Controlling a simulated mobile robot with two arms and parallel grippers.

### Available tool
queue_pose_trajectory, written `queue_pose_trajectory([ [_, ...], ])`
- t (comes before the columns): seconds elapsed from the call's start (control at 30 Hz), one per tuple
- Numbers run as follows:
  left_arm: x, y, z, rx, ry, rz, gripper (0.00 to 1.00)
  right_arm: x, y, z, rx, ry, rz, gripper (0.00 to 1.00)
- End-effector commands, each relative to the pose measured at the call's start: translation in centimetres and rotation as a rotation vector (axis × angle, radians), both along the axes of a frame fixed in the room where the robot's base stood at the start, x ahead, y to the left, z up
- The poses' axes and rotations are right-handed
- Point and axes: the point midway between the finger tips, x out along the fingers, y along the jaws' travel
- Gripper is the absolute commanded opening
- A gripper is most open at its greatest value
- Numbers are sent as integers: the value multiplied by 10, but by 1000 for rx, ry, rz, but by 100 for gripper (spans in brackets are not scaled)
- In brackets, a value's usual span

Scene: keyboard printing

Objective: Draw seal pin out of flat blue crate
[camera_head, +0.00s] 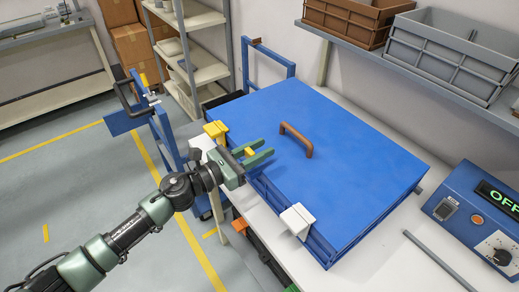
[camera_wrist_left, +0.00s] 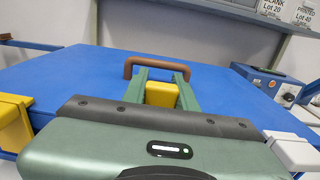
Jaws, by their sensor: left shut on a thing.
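The flat blue crate (camera_head: 340,130) lies on the white table, with a blue lid and a brown handle (camera_head: 296,138) on top. My left gripper (camera_head: 259,153) is at the crate's front edge, between a yellow clip (camera_head: 215,130) and a white clip (camera_head: 297,220). It is shut on a small yellow piece, seemingly the seal pin (camera_head: 250,152), which also shows between the green fingers in the left wrist view (camera_wrist_left: 161,94). Whether the pin's lower part is still in the crate is hidden. My right gripper is not in view.
A blue control box (camera_head: 480,215) showing OFF stands on the right, with a grey rod (camera_head: 434,255) on the table before it. Brown (camera_head: 350,20) and grey (camera_head: 450,50) bins sit on a shelf behind. A blue cart frame (camera_head: 160,120) stands left of the crate.

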Motion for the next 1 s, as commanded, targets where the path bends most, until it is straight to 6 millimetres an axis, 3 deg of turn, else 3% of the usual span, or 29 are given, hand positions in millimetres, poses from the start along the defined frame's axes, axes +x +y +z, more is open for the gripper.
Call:
queue_pose_trajectory([
  [0.27, 0, 0, 6, 1, -1, 0, 0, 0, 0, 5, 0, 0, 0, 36],
  [0.63, 0, 0, 41, 0, 0, -1, 0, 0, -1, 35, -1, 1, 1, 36],
  [1.0, 0, 0, 40, 0, 0, 0, 0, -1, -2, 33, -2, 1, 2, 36],
])
